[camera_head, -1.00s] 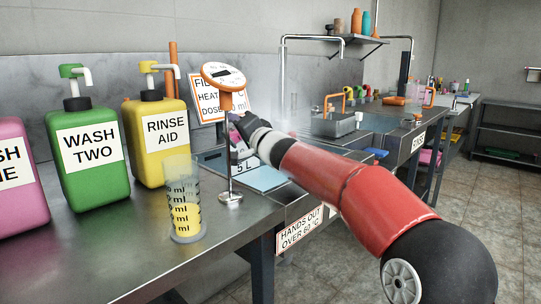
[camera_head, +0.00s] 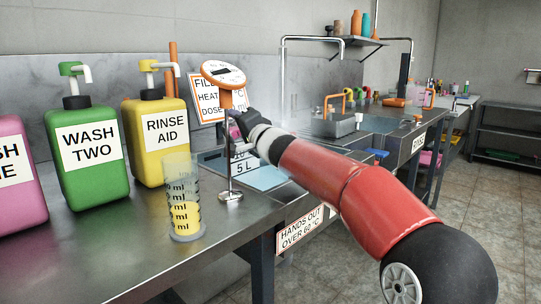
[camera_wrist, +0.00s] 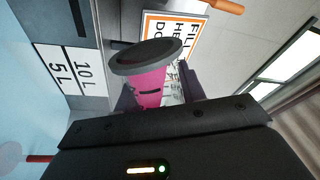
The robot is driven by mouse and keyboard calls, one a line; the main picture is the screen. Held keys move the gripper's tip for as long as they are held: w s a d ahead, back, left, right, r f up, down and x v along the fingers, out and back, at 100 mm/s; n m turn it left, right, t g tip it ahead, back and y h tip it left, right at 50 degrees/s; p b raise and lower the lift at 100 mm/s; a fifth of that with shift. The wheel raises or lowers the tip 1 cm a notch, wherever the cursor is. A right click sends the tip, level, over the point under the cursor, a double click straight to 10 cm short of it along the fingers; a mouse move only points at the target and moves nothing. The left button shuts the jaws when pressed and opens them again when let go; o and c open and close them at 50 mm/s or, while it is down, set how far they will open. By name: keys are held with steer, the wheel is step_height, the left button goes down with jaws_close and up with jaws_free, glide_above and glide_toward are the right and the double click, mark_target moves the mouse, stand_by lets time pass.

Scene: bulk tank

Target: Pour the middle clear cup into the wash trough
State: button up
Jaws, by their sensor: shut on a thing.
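My gripper (camera_wrist: 155,95) is shut on a clear cup holding pink contents (camera_wrist: 148,85), with a thick grey ring at one end and dark ml marks. The wrist view is turned sideways, so I cannot tell the cup's exact tilt. In the head view my gripper (camera_head: 240,122) is behind the dial stand, above the wash trough's left side, and the cup is mostly hidden. The wash trough holds pale blue water (camera_head: 268,178), which also shows at the left of the wrist view (camera_wrist: 28,75). A second clear cup with yellow contents (camera_head: 185,218) stands upright on the bench.
A thin stand with an orange and white dial (camera_head: 222,74) rises between that cup and the trough. Green (camera_head: 88,150), yellow (camera_head: 158,135) and pink (camera_head: 18,185) pump bottles line the bench's left. An orange-framed sign (camera_head: 206,98) is behind the trough.

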steer(key=shift+r+m, duration=0.3)
steer(key=shift+m, duration=0.4)
steer(key=shift+w+d+f+m+p, duration=0.3)
steer(key=shift+w+d+m+p, duration=0.35)
steer(key=shift+m, duration=0.35)
stand_by(0.5)
steer(key=shift+d+r+m+t+h+p, duration=0.2)
steer(key=shift+r+m+t+h+p, duration=0.25)
steer(key=shift+m+p, duration=0.6)
steer(key=shift+d+f+m, duration=0.1)
steer(key=shift+f+m, duration=0.15)
steer(key=shift+m, duration=0.1)
stand_by(0.4)
